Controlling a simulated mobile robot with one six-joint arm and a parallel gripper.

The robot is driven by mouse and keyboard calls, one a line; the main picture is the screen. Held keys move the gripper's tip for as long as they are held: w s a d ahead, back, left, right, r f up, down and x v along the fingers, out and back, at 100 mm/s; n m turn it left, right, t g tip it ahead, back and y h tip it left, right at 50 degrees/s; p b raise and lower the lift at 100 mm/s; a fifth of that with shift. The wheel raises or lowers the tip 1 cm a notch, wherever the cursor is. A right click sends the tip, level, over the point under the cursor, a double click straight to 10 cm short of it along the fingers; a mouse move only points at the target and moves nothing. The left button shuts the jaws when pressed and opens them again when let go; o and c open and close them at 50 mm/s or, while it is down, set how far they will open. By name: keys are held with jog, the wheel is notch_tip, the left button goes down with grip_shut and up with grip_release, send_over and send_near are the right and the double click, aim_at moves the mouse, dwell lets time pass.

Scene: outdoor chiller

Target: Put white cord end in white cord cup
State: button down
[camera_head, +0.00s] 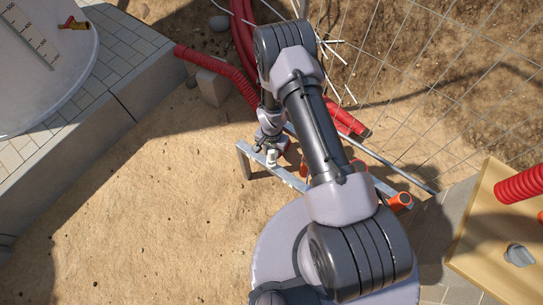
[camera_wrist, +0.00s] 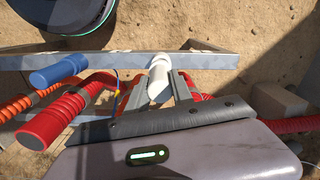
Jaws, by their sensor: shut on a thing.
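My gripper (camera_wrist: 160,88) is shut on a white cylindrical piece (camera_wrist: 158,85), which looks like the white cord end. The piece lies between the two fingers, with its upper part over the edge of a grey metal rail (camera_wrist: 100,61). I cannot tell whether it touches the rail or sits inside a cup there. No separate white cord cup can be made out. In the head view my gripper (camera_head: 271,152) is low beside the metal frame (camera_head: 244,160), with a small white bit (camera_head: 271,158) at its tip. The cord itself is mostly hidden.
Hoses with a blue end (camera_wrist: 57,70) and a red end (camera_wrist: 45,130) lie left of my gripper in the wrist view. A wire mesh (camera_head: 420,60) stands at the upper right. A wooden panel (camera_head: 490,225) is at the right. Open sand (camera_head: 150,210) lies left of the frame.

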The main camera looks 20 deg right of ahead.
jog(key=shift+w+f, duration=0.2)
jog(key=shift+f, duration=0.15)
jog(key=shift+f+b, duration=0.95)
jog(key=shift+f, duration=0.45)
jog(key=shift+f, duration=0.2)
jog(key=c, duration=1.1)
grip_release()
jog(key=shift+r, duration=0.1)
